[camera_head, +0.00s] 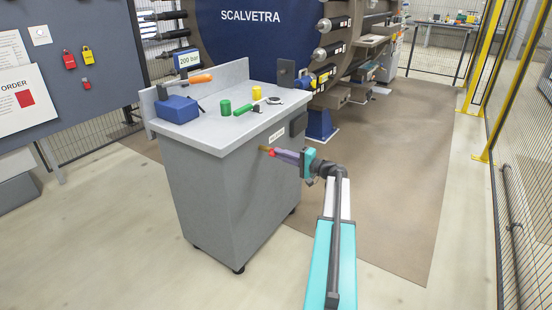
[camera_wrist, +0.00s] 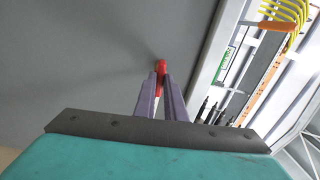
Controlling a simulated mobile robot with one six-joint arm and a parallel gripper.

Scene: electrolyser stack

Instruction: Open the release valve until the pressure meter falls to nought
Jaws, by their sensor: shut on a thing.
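My gripper (camera_head: 275,154) is shut on a small red handle (camera_head: 271,152) at the side of the grey cabinet (camera_head: 228,200). A brass-coloured part (camera_head: 263,149) shows just beyond the red handle; I take the two to be the release valve.
The worktop (camera_head: 210,135) holds a blue unit (camera_head: 178,109), an orange-handled tool (camera_head: 200,79), a green cylinder (camera_head: 225,107) and a yellow one (camera_head: 257,93). The large stack stands behind. A mesh fence with yellow posts (camera_head: 497,80) is at right. Brown floor right of the cabinet is clear.

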